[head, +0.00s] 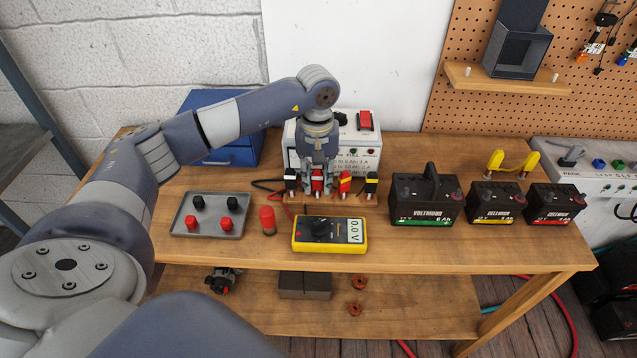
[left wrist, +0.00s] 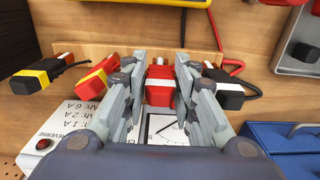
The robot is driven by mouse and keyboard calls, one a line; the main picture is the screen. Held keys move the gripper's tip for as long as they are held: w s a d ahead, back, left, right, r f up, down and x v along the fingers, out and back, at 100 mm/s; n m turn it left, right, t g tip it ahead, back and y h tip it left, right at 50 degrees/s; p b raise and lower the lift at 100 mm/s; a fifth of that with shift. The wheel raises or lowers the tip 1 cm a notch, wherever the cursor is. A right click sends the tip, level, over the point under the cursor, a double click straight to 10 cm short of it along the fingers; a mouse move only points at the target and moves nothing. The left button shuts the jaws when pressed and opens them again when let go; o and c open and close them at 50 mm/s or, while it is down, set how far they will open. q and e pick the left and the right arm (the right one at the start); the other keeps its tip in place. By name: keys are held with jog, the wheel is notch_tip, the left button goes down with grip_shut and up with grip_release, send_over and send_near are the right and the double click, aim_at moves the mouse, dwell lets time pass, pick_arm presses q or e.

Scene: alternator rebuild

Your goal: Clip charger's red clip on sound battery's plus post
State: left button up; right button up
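The white charger (head: 370,155) stands at the back of the bench. Clips stand in a row before it: black with a white band (head: 290,182), red with a white band (left wrist: 160,85), red with a yellow band (head: 344,182), black with a yellow band (head: 371,186). My left gripper (head: 316,188) points down over the white-banded red clip. In the left wrist view its fingers (left wrist: 160,65) stand either side of that clip, with narrow gaps. Three black batteries stand at right: green-striped (head: 425,203), yellow-striped (head: 495,205), red-striped (head: 555,207). Which is sound cannot be told. My right gripper is not in view.
A yellow multimeter (head: 330,246) reading 0.0 V lies in front of the clips. A grey tray (head: 208,233) with red and black caps is left of a red cylinder (head: 268,220). A blue box (head: 240,155) stands behind. Bench space between multimeter and batteries is clear.

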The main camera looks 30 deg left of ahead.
aim_at(318, 170)
pick_arm(q)
jog(key=shift+c, duration=0.6)
jog(key=shift+r+p, duration=1)
jog(key=shift+r, duration=1)
